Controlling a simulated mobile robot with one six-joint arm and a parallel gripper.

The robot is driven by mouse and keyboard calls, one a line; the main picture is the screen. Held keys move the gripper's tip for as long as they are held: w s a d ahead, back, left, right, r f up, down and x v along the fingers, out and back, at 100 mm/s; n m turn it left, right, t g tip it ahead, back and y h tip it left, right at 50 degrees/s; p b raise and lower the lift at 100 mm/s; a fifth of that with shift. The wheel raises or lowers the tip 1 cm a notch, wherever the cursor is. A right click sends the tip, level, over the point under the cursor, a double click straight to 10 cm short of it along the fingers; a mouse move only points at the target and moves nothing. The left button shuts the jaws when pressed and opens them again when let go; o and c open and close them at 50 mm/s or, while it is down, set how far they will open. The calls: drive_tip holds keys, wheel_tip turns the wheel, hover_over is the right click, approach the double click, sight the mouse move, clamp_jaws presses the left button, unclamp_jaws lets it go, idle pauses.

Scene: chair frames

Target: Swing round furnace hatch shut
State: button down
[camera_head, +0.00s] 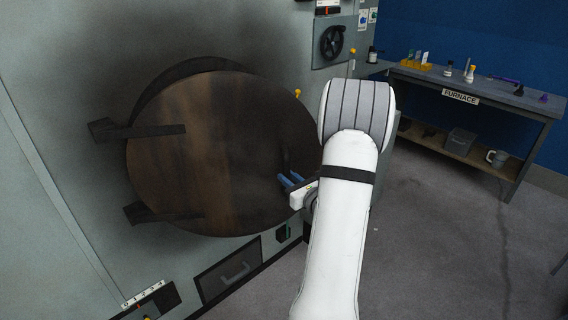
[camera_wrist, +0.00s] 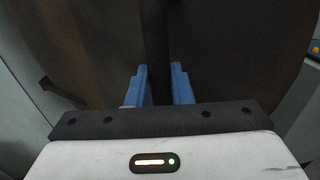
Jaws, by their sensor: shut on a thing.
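The round furnace hatch (camera_head: 215,150) is a brown, scorched disc on two dark hinge arms (camera_head: 155,131) at its left. It stands ajar, out from the wall, and part of the dark opening's rim (camera_head: 190,68) shows behind its upper left edge. My gripper (camera_head: 290,180) is at the hatch's right side, with blue fingers. In the wrist view, my gripper (camera_wrist: 158,72) has its fingers on both sides of a dark upright handle (camera_wrist: 155,35) on the hatch face and is shut on it. My arm hides part of the hatch's right edge.
A grey drawer (camera_head: 228,268) sits in the furnace wall below the hatch. A black handwheel (camera_head: 332,42) is at upper right. A bench (camera_head: 530,103) with small items and a FURNACE sign (camera_head: 460,97) stands at right. The floor (camera_head: 440,240) between is clear.

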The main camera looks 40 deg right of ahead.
drive_tip(key=w+d+b, duration=0.1)
drive_tip(key=w+d, duration=0.3)
drive_tip(key=w, duration=0.4)
drive_tip(key=shift+d+b, duration=0.3)
drive_tip(key=c, duration=1.2)
unclamp_jaws()
drive_tip(key=shift+d, duration=0.1)
